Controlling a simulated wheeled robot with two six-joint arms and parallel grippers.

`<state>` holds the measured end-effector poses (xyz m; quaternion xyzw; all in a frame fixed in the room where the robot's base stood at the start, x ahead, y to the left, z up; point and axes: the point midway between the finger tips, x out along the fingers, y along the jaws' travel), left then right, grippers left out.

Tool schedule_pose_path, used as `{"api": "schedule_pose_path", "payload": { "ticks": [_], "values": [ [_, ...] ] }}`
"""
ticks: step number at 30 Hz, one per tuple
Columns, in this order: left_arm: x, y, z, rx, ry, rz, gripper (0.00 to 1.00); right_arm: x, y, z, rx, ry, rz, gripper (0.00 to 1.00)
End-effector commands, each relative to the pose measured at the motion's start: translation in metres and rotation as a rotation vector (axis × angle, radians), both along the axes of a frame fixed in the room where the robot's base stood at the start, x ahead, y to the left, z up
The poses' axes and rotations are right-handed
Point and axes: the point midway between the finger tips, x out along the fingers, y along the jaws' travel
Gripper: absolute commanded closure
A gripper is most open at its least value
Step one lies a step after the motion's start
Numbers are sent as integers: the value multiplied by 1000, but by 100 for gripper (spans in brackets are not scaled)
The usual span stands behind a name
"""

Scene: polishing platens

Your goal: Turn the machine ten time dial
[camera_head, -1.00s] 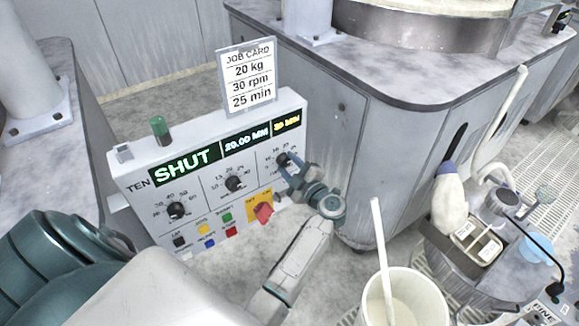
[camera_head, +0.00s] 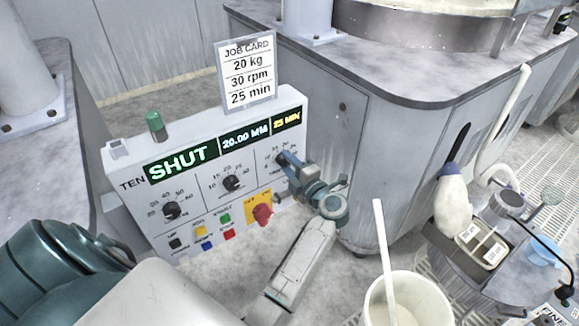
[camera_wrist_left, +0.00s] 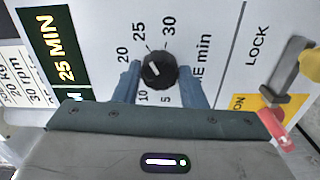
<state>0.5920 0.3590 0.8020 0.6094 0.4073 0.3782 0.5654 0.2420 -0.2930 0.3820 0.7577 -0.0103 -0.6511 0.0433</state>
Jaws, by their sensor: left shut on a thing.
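The ten machine's time dial (camera_wrist_left: 158,70) is a round black knob with a white mark, on a white panel with a scale from 5 to 30 min. My left gripper (camera_wrist_left: 158,88) is shut on this dial, one blue finger on each side. The panel's display (camera_head: 287,121) reads 25 MIN, beside SHUT and 20.00 MM. A job card (camera_head: 247,75) above reads 20 kg, 30 rpm, 25 min. My right gripper does not show.
Two other dials (camera_head: 172,210) (camera_head: 232,182), several coloured buttons and a red switch (camera_head: 262,213) share the panel. A white bucket (camera_head: 408,300) stands at the front right.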

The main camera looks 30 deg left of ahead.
Motion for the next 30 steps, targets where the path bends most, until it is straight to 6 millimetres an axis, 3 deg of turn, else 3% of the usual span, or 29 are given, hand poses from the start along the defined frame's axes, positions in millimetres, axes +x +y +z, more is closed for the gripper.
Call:
{"api": "schedule_pose_path", "payload": {
  "ticks": [13, 14, 16, 30],
  "values": [
    [0, 0, 0, -5, -9, -2, 85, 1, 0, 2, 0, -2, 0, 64],
    [0, 0, 0, -5, -9, -2, 57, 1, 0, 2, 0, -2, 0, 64],
    [0, 0, 0, -5, -9, -2, 43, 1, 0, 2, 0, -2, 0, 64],
    [2, -8, 0, -5, -9, -1, 41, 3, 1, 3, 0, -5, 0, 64]
  ]
}}
